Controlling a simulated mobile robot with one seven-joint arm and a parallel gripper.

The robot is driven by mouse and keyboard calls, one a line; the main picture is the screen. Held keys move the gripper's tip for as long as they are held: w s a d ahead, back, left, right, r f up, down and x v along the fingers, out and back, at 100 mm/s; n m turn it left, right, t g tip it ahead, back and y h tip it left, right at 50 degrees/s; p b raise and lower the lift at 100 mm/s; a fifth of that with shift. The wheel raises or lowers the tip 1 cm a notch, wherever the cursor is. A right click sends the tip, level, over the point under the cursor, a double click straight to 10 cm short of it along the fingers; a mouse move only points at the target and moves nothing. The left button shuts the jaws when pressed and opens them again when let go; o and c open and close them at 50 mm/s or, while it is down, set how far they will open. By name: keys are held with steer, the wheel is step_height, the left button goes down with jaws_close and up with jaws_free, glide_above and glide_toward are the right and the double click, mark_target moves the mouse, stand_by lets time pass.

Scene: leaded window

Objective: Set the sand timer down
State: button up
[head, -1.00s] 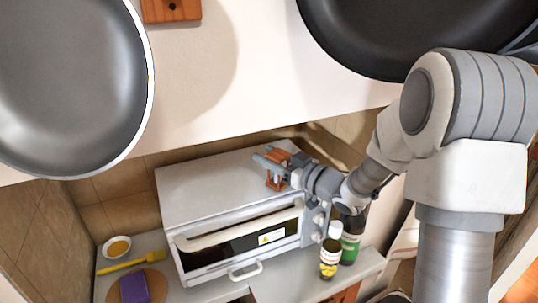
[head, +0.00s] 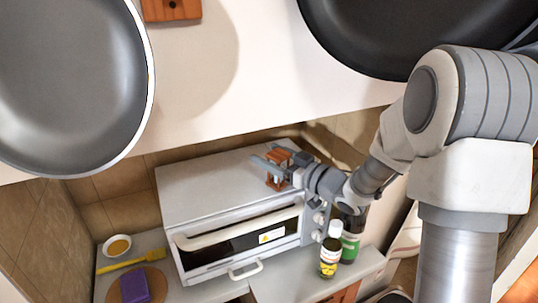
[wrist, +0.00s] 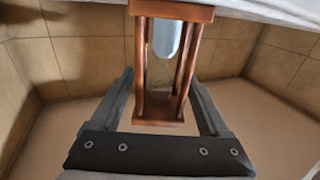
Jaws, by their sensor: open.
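The sand timer (head: 278,168) is a small brown wooden frame around a glass bulb. In the head view it stands on top of the white toaster oven (head: 205,188), near its right end. In the wrist view the timer (wrist: 165,60) fills the upper middle, with its glass between wooden posts. My gripper (head: 268,170) is open, with one finger on each side of the timer. In the wrist view gaps show between the fingers (wrist: 163,92) and the wooden posts. The timer's underside contact is hard to make out in the head view.
A white-capped bottle (head: 330,250) and a green-labelled bottle (head: 350,240) stand right of the oven. A small bowl (head: 117,246), a yellow brush (head: 122,263) and a purple block (head: 135,287) lie at the left. Large pans (head: 75,80) are close above. The oven top's left part is clear.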

steer(key=s+d+r+m+h+b, duration=0.15)
steer(key=s+d+m+h, duration=0.25)
steer(key=s+d+h, duration=0.4)
steer(key=s+d+r+m+h, duration=0.35)
steer(key=d+h, duration=0.25)
steer(key=d, duration=0.3)
steer(key=s+a+f+g, duration=0.2)
steer(key=s+a+g, duration=0.1)
steer(key=s, duration=0.7)
steer(key=s+a+f+m+g+y, duration=0.1)
steer(key=s+g, duration=0.3)
steer(key=s, duration=0.6)
steer(key=shift+s+a+f, duration=0.15)
steer(key=shift+a+f, duration=0.5)
steer(key=shift+a, duration=0.25)
